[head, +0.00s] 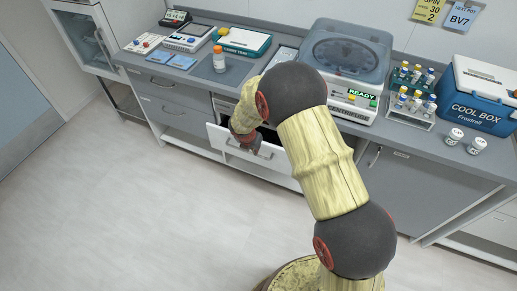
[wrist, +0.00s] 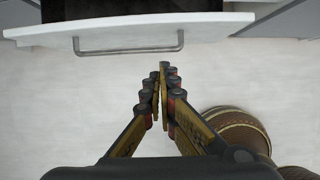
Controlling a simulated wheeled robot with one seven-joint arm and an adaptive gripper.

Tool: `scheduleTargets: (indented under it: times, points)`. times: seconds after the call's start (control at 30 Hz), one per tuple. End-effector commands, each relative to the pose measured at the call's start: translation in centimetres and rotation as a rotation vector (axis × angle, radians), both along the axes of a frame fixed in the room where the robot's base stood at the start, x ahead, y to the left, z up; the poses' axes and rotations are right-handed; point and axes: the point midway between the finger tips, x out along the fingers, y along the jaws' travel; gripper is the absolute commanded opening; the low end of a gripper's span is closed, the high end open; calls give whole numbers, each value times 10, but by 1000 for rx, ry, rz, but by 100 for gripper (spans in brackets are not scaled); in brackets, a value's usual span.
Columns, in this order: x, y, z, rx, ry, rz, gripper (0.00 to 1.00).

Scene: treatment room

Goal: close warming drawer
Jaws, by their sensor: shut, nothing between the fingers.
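The warming drawer (head: 223,140) has a white front and stands pulled out below the counter, left of the centrifuge. In the wrist view its front (wrist: 60,34) crosses the top, with a grey bar handle (wrist: 128,51) and a dark interior behind it. In the head view my gripper (head: 248,139) is at the drawer front, and my arm hides the drawer's right part.
Grey drawers (head: 170,90) at left are shut. The floor (head: 130,210) in front is clear.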

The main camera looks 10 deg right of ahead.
Motion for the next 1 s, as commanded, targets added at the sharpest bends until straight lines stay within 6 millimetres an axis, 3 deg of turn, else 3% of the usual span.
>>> scheduleTargets:
  times: [0.47, 0.7, 1.0]
  points:
    - [26, -20, -89, 0, 1, 0, 0]
    - [53, -38, -82, 1, -1, -1, 0]
    - [59, -43, -80, 0, 0, 0, 0]
